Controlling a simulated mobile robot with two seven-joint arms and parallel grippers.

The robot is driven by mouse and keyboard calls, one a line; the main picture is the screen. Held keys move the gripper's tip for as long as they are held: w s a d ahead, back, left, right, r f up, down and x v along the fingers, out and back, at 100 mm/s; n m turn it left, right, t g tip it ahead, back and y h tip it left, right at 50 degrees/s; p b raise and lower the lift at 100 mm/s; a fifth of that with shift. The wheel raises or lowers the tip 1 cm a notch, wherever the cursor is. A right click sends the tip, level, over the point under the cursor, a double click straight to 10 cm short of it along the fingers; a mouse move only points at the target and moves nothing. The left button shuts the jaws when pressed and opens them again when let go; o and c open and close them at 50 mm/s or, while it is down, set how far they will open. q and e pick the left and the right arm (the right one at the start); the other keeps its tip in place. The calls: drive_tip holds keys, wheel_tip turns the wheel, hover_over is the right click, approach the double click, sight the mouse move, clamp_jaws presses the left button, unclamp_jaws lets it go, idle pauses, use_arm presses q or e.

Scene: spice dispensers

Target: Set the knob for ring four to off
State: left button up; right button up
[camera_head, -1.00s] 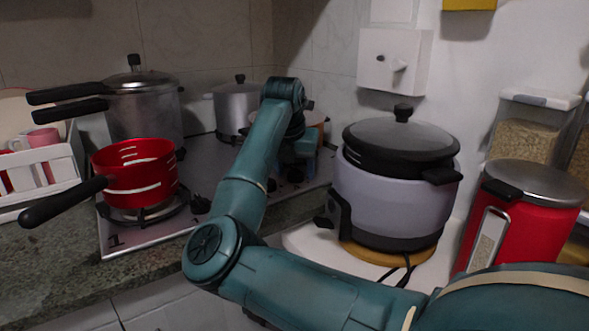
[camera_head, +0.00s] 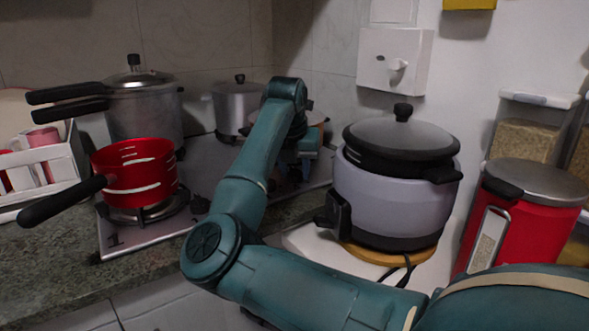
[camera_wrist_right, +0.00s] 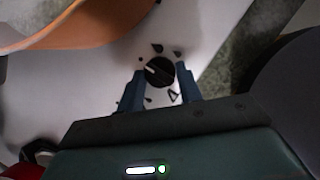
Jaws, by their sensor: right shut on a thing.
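In the right wrist view a black round knob (camera_wrist_right: 160,71) with a pale pointer line sits on the light stove panel (camera_wrist_right: 215,50). The pointer line lies toward the upper left of that picture. Small dark marks are printed around the knob. My right gripper (camera_wrist_right: 161,80) has one finger on each side of the knob and is shut on it. In the head view my right gripper (camera_head: 299,168) is at the right part of the stove, and its fingertips and the knob are too dark and covered to make out. I cannot read the knob's ring number. My left gripper is not in view.
A red pan (camera_head: 140,180) stands on the front left burner, with steel pots (camera_head: 143,115) behind it. A brown-rimmed vessel (camera_wrist_right: 60,28) is close to my right gripper. A rice cooker (camera_head: 390,200) stands to the right of the stove.

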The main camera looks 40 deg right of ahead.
drive_tip(key=shift+n, duration=0.3)
drive_tip(key=o, duration=1)
drive_tip(key=p+v, duration=0.1)
drive_tip(key=v, duration=1.2)
drive_tip(key=shift+s+r, duration=0.15)
